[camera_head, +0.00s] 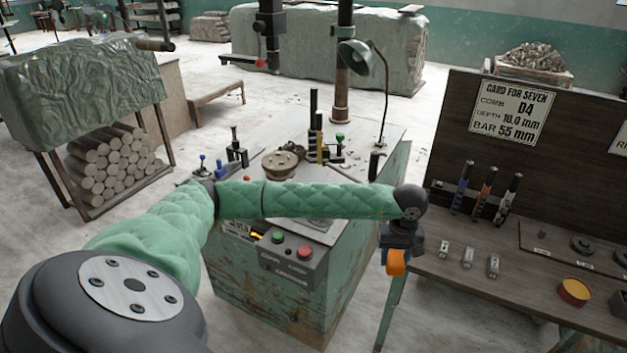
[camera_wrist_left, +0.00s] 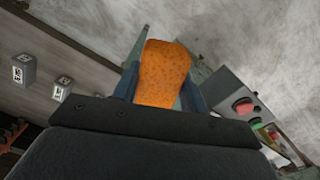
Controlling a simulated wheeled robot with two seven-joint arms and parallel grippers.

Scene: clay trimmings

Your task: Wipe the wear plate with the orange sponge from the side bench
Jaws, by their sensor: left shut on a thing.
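My left gripper (camera_head: 397,243) is shut on the orange sponge (camera_head: 396,263), which hangs below it at the left end of the side bench (camera_head: 470,290). In the left wrist view the sponge (camera_wrist_left: 163,72) sits between the two fingers of the gripper (camera_wrist_left: 160,92) and sticks out past them. A grey metal plate (camera_head: 319,224), perhaps the wear plate, shows on the green machine (camera_head: 260,283) just below my left forearm. The forearm hides part of the machine top. My right gripper is out of view.
The machine's front has a control box with a green button (camera_head: 278,237) and a red button (camera_head: 305,252). A lamp (camera_head: 355,54) and several upright posts rise behind. The bench holds several metal blocks (camera_head: 467,258), upright tools and an orange-yellow tin (camera_head: 574,291).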

